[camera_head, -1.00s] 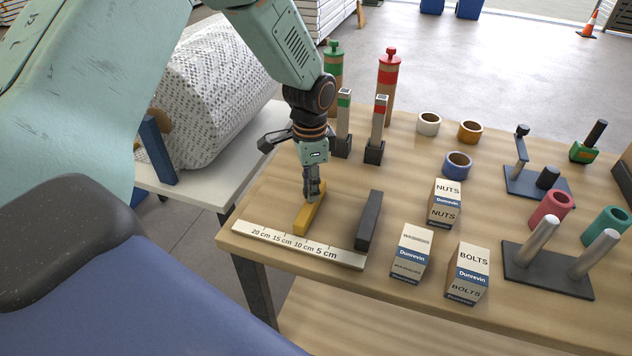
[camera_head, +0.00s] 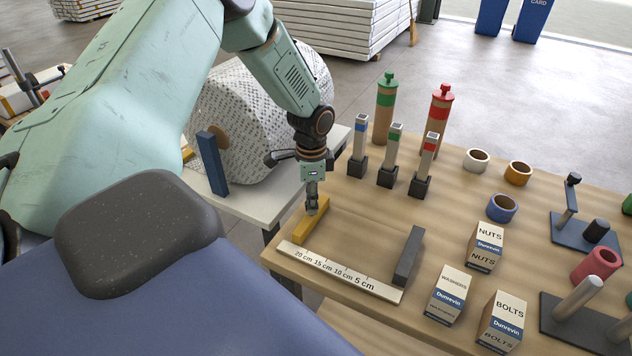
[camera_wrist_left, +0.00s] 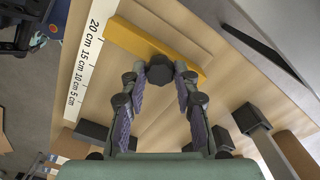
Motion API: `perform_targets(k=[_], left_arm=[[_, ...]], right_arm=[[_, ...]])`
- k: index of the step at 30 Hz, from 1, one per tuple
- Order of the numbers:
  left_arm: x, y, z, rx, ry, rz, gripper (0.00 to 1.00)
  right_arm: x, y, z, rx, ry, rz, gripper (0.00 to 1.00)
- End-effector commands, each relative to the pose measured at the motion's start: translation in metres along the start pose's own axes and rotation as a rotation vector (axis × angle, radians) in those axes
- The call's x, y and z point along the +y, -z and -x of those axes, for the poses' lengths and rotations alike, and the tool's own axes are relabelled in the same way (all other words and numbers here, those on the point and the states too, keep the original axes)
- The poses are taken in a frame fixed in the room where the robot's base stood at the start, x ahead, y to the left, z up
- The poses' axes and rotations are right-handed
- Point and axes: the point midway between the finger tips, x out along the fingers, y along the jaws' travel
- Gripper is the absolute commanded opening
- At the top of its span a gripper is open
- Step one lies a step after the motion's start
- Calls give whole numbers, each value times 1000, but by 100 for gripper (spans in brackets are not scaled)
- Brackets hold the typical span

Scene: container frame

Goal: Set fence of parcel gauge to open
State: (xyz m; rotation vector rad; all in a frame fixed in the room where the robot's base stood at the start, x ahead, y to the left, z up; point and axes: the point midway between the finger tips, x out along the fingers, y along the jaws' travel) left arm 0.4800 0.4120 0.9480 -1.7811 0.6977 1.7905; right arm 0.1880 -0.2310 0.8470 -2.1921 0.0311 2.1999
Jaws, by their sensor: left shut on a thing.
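The parcel gauge has a cream ruler (camera_head: 340,272) along the table's front edge, marked from 5 cm to 20 cm. Its yellow fence bar (camera_head: 308,229) stands at the 20 cm end. It also shows in the left wrist view (camera_wrist_left: 135,42), beside the 20 cm mark. A dark grey block (camera_head: 408,257) stands across the other end of the ruler. My left gripper (camera_head: 312,207) points down over the fence and is shut on its dark knob (camera_wrist_left: 161,71), which the fingers partly hide. My right gripper is not in view.
Blue, green and red-banded posts (camera_head: 392,155) stand behind the gauge. Boxes of washers (camera_head: 448,294), nuts (camera_head: 485,247) and bolts (camera_head: 502,322) are to the right. A large patterned roll (camera_head: 255,120) lies on a white table at left. The wood between fence and block is clear.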

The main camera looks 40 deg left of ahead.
Motion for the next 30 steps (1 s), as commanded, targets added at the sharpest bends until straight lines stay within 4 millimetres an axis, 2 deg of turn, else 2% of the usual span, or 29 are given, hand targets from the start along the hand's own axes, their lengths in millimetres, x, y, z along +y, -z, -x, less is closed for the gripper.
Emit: perform_targets(k=[1, 2, 9, 20, 23, 30], left_arm=[[-2, -2, 1, -5, 1, -3, 0], [-2, -2, 1, -5, 1, -3, 32], [-2, -2, 1, -2, 2, -2, 53], [-2, -1, 4, 1, 3, -1, 53], [-3, 0, 15, 3, 4, -1, 53], [-2, 0, 63, 4, 5, -1, 53]], right_arm=[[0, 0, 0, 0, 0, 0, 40], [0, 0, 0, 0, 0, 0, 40], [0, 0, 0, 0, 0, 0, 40], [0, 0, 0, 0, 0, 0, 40], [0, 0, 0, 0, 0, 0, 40], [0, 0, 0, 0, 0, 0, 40]])
